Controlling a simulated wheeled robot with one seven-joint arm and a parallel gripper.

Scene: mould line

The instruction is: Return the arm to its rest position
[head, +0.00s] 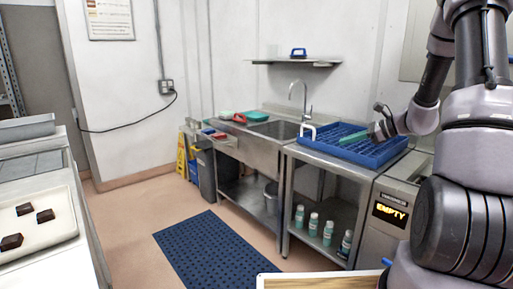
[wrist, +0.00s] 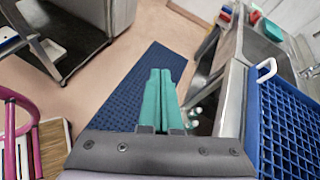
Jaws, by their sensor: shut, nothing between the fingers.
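My arm comes in from the right side of the head view, bent at the elbow, with its hand hanging over the blue rack on the steel counter. My gripper (head: 355,137) points left there, above the blue rack (head: 372,155). In the wrist view its two teal fingers (wrist: 160,78) lie closed together with nothing between them. Below them in that view are the floor and the dark blue floor mat (wrist: 140,92). The blue rack (wrist: 290,135) is to the right of the fingers.
A steel sink (head: 275,130) with a tap adjoins the rack counter. Several teal-labelled bottles (head: 313,224) stand on the shelf below. A pale tray with dark blocks (head: 60,225) is at left. The floor around the mat (head: 215,248) is clear.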

